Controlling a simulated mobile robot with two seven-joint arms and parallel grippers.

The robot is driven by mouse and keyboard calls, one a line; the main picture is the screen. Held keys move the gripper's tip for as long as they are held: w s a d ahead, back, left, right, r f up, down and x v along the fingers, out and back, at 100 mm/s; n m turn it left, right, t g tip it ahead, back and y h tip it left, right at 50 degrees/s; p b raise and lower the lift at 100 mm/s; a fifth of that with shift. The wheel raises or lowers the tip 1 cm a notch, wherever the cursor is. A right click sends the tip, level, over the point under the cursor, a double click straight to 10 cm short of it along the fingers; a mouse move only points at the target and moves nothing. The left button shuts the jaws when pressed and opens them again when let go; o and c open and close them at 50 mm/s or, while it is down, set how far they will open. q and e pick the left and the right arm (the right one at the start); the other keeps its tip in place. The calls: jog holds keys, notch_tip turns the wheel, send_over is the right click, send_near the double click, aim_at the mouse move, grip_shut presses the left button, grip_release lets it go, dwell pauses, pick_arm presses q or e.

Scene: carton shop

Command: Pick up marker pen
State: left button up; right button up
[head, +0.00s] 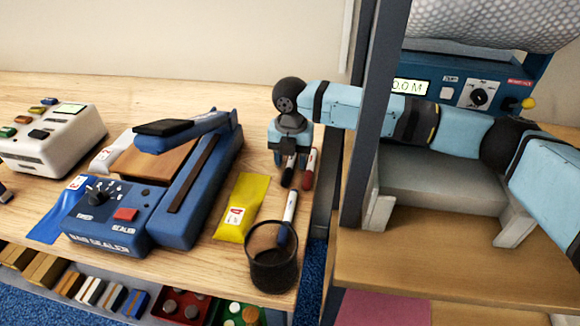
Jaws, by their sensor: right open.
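A white marker pen with a dark blue part (289,208) leans in a black mesh cup (272,262) at the front right of the wooden table; its lower part is hidden by the cup. My right gripper (297,180) points down above the table's right side, behind the cup and pen. Its jaws are open, with dark and red finger-like parts showing. I cannot tell whether the red part is a finger or something behind it. The gripper appears apart from the pen. My left gripper is not in view.
A yellow pouch (241,205) lies left of the cup. A blue bag sealer (180,215) and a white device (50,140) stand further left. A dark upright post (370,110) and a machine with a blue panel (470,75) stand right. Several bins sit below the table's front edge.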

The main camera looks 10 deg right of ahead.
grip_shut()
jog(key=shift+r, duration=0.15)
